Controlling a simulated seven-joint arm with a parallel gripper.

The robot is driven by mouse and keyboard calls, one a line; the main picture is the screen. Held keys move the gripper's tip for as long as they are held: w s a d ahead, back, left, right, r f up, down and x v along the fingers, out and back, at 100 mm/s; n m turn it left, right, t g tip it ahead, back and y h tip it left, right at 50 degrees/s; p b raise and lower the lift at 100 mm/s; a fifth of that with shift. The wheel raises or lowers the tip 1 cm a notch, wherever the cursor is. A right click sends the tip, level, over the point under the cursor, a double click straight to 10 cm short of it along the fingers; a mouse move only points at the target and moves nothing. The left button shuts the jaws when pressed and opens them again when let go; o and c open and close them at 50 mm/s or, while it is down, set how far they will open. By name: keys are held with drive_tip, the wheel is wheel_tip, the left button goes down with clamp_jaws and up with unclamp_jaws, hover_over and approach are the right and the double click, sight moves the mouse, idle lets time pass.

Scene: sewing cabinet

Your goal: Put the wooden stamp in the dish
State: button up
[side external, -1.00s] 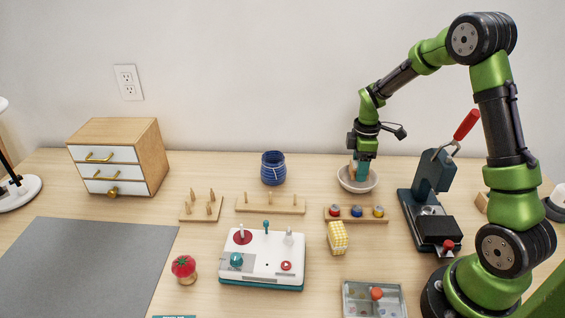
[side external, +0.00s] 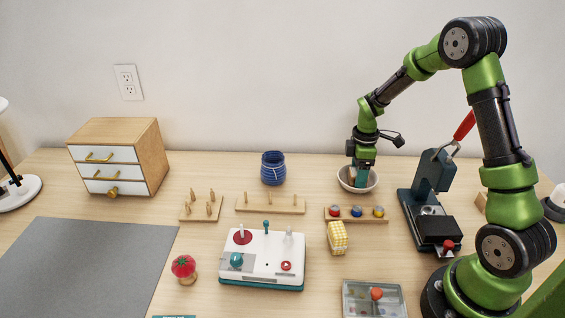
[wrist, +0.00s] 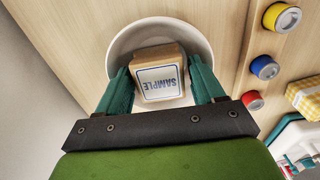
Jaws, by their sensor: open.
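The wooden stamp (wrist: 158,78) shows in the wrist view, its pale face reading "SAMPLE", inside the white dish (wrist: 125,41). In the side external view the dish (side external: 345,186) stands at the back right of the table. My gripper (wrist: 158,85) has its two teal fingers open, one on each side of the stamp, with a small gap visible at the right finger. In the side external view my gripper (side external: 361,182) reaches down into the dish. The stamp is mostly hidden there behind the fingers.
A peg rack with coloured spools (side external: 357,214) lies just in front of the dish. A dark press with a red handle (side external: 432,172) stands to the right. A blue jar (side external: 273,168) stands to the left, with clear table between it and the dish.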

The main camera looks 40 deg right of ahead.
wheel_tip(320, 180, up, 12)
drive_tip(key=f, duration=0.1)
drive_tip(key=s+a+r+m+t, duration=0.3)
drive_tip(key=s+a+r+m, duration=0.2)
drive_tip(key=a+r, duration=0.45)
drive_tip(key=s+a+r+m+t+y, duration=0.2)
drive_tip(key=s+a+m+t, duration=0.2)
drive_tip(key=s+a+m, duration=0.4)
drive_tip(key=shift+s+a, duration=0.85)
drive_tip(key=shift+s, duration=0.15)
